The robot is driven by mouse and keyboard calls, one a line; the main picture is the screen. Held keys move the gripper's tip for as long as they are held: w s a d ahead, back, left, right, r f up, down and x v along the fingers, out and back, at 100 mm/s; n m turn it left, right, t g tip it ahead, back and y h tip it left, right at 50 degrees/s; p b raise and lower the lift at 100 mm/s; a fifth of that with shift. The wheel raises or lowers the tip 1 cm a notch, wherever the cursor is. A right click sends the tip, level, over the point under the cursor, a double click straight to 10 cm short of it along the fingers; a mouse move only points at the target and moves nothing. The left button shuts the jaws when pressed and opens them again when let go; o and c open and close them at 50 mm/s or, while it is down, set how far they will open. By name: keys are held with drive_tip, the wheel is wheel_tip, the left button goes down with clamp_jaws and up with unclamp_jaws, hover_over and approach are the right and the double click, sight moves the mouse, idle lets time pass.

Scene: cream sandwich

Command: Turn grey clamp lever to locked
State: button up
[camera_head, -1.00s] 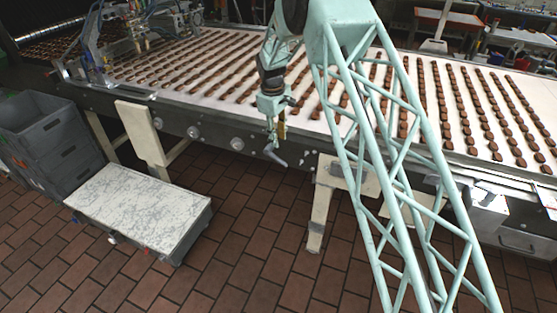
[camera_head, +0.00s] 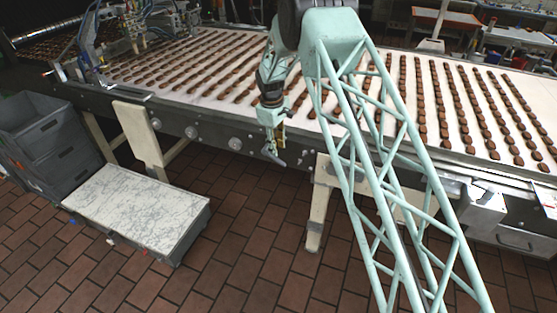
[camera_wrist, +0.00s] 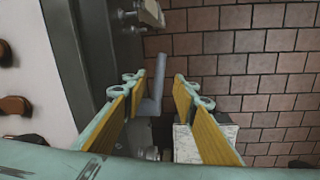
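The grey clamp lever (camera_head: 274,156) shows at the conveyor's front side, just below my gripper (camera_head: 277,132). In the wrist view the grey lever (camera_wrist: 157,82) is a bent bar, with a long arm and a short thicker foot. My gripper (camera_wrist: 158,92) is open, with its two yellow-padded fingers on either side of the lever. I see a gap between the lever and each finger. The lever's mount is largely hidden behind the gripper.
The conveyor (camera_head: 215,85) carries rows of brown pieces on a white belt. Grey crates (camera_head: 48,150) and a low white-topped platform (camera_head: 140,208) stand left. A cream leg (camera_head: 318,205) stands right of the lever. The brick floor (camera_head: 230,240) in front is clear.

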sight(279, 160)
drive_tip(key=shift+w+d+f, duration=0.1)
drive_tip(key=shift+w+f, duration=0.05)
drive_tip(key=shift+f, duration=1.2)
drive_tip(key=shift+w+d+f, duration=0.1)
drive_tip(key=shift+w+f, duration=0.1)
drive_tip(key=shift+f, duration=1.2)
drive_tip(key=shift+w+d+f, duration=0.1)
drive_tip(key=shift+w+f, duration=0.05)
drive_tip(key=shift+f, duration=1.2)
clamp_jaws()
